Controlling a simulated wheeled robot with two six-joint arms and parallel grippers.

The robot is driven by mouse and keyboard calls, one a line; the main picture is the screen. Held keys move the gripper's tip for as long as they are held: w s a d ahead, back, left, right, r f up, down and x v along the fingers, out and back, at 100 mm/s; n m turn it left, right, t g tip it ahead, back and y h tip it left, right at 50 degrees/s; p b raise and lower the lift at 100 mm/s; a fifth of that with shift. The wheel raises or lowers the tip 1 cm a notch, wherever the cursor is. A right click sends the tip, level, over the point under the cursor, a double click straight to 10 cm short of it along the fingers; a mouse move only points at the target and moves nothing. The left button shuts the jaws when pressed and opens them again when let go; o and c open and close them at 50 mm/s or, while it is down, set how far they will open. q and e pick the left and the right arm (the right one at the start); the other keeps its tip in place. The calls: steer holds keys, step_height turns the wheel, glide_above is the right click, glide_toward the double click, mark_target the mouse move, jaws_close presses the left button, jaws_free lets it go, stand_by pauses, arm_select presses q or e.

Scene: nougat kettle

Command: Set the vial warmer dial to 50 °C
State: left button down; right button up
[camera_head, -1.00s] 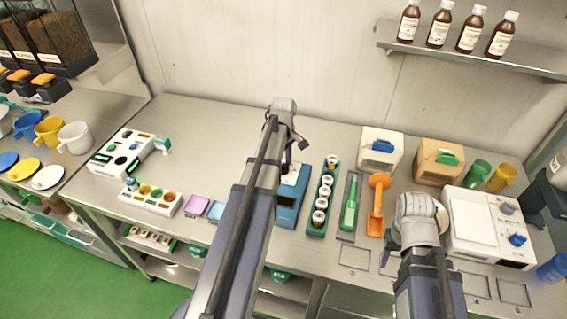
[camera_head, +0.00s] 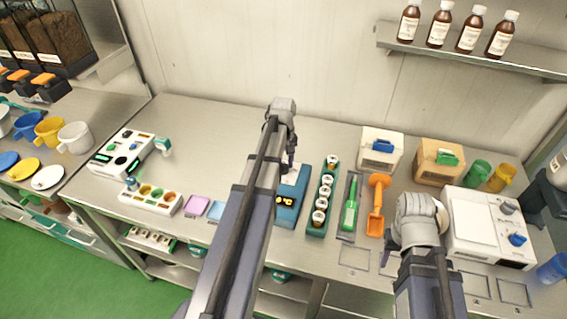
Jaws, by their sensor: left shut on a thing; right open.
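The vial warmer (camera_head: 287,212) is a blue box with a pale top. Its lit orange display (camera_head: 285,200) is partly covered by my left arm; a "°C" ending shows, but I cannot read the full number. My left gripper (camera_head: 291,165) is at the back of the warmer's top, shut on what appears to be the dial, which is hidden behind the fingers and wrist. My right gripper (camera_head: 386,256) is open and empty, low over the bench front, left of the white machine.
A teal rack of capped vials (camera_head: 317,230) stands right beside the warmer. A green tool (camera_head: 350,212) and an orange scoop (camera_head: 377,205) lie further right. A white machine (camera_head: 485,225) with a blue knob stands at the right. The bench behind my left arm is clear.

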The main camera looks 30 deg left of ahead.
mark_target(283, 164)
arm_select(q)
steer(key=m, duration=0.5)
steer(key=shift+m, duration=0.3)
steer(key=m, duration=0.5)
steer(key=shift+m, duration=0.3)
steer(key=shift+c, duration=1.8)
jaws_free()
arm_select(e)
steer(key=shift+r, duration=0.1)
arm_select(q)
step_height(283, 164, up, 8)
steer(key=p, duration=0.8)
steer(key=shift+f, duration=0.1)
arm_select(e)
step_height(283, 164, up, 8)
steer(key=shift+f, duration=0.2)
